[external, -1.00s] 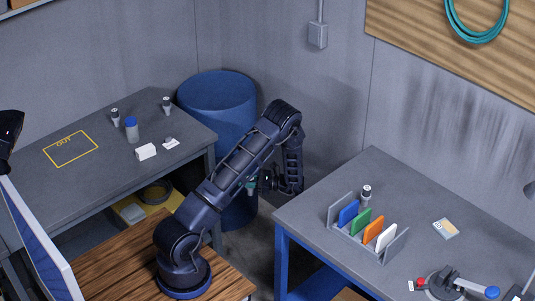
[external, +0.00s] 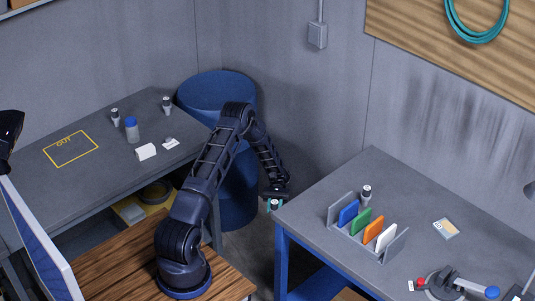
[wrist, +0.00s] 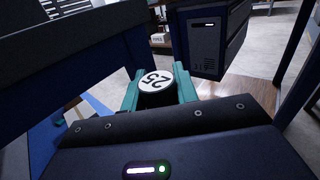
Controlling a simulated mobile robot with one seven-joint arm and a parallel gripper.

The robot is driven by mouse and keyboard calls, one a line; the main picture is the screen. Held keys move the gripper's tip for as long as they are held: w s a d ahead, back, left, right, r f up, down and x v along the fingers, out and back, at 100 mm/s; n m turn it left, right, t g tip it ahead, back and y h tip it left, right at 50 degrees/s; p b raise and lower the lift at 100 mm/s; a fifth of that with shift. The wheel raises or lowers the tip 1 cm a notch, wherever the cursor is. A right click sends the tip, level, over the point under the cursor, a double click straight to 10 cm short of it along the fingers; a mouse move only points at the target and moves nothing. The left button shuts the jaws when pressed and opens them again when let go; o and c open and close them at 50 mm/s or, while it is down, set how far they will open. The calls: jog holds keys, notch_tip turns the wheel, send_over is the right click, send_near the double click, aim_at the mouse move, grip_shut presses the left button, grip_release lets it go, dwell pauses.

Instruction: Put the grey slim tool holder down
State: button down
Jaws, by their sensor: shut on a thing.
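My gripper (external: 275,204) is in the external view beside the left corner of the right-hand bench (external: 300,213). In the wrist view, its teal fingers are shut on the tool holder (wrist: 158,84), which shows a round white end marked 25 and a dark rim. The rest of the held holder is hidden by the gripper. Similar small holders stand on the left bench, one nearer (external: 115,117) and one farther back (external: 166,106). Another stands on the right-hand bench (external: 366,196) behind the rack.
A rack (external: 393,247) with blue, green, orange and white plates stands on the right-hand bench. The left bench (external: 75,185) has a yellow OUT outline (external: 70,149), a blue-capped bottle (external: 131,130) and a white box (external: 146,152). A blue drum (external: 217,95) stands between the benches.

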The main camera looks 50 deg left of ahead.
jog(key=w+d+r+n+t+h, duration=0.25)
jog(key=w+r+n+t, duration=0.3)
jog(key=w+t, duration=0.3)
jog(key=w+d+r+n+t+h, duration=0.2)
jog(key=w+r+n+t+h, duration=0.35)
jog(key=w, duration=0.45)
jog(key=w+d+r+n+t+y, duration=0.1)
jog(key=w+d+r+t, duration=0.1)
jog(key=w+d+r, duration=0.45)
jog(key=w+d+r+n+t+y, duration=0.15)
jog(key=d+r, duration=0.25)
jog(key=r, duration=0.6)
jog(key=w+d+r+n+t+y, duration=0.1)
jog(key=w+d+r+t, duration=0.3)
jog(key=r, duration=0.5)
jog(key=shift+g+h, duration=0.25)
jog(key=shift+g, duration=0.2)
jog(key=f, duration=0.6)
jog(key=d+f, duration=0.1)
jog(key=f, duration=1.3)
jog(key=shift+w+d+f, duration=0.15)
jog(key=shift+w, duration=0.2)
jog(key=shift+f, duration=0.1)
jog(key=c, duration=1.1)
grip_release()
